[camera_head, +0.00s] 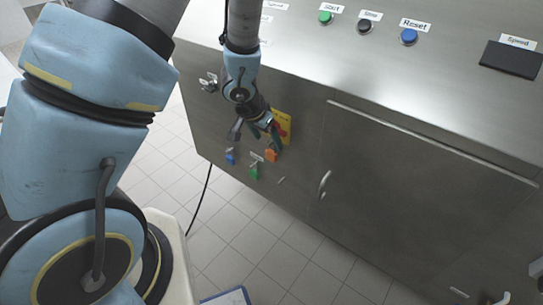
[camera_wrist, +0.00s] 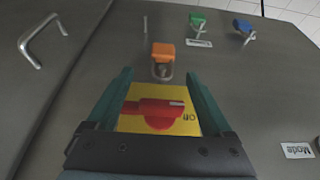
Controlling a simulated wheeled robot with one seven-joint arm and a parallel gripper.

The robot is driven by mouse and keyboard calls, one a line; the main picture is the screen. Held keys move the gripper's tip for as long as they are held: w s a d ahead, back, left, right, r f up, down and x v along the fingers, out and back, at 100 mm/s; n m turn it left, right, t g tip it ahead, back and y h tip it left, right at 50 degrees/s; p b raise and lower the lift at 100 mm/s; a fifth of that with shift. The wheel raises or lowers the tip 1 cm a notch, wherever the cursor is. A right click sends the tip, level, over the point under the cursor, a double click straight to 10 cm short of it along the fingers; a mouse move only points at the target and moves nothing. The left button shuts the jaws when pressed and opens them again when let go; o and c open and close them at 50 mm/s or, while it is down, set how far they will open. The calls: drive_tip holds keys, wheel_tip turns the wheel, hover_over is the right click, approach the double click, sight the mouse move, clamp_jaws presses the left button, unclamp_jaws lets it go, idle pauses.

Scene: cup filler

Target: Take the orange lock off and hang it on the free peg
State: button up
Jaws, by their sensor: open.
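The orange lock (camera_wrist: 163,50) hangs on the cabinet front, its metal shackle toward the yellow plate (camera_wrist: 133,92) with the red switch handle (camera_wrist: 158,112). It also shows in the head view (camera_head: 271,156). I cannot tell what the shackle passes through. My gripper (camera_wrist: 158,78) is open, its two teal fingers on either side of the plate, tips near the shackle; nothing is held. In the head view my gripper (camera_head: 263,130) is at the plate. A thin bare peg (camera_wrist: 145,27) stands beside the orange lock. The green lock (camera_wrist: 197,18) and blue lock (camera_wrist: 243,26) hang on other pegs.
A white label (camera_wrist: 199,43) is by the green and blue locks. A metal door handle (camera_head: 324,184) sticks out on the right of the panel. A latch (camera_head: 208,83) is to the left. Buttons line the sloped top. Tiled floor (camera_head: 270,230) below is open.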

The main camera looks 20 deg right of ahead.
sight(270, 145)
drive_tip(key=shift+p+x, duration=0.45)
drive_tip(key=shift+x, duration=2.25)
drive_tip(key=shift+w, duration=0.2)
clamp_jaws()
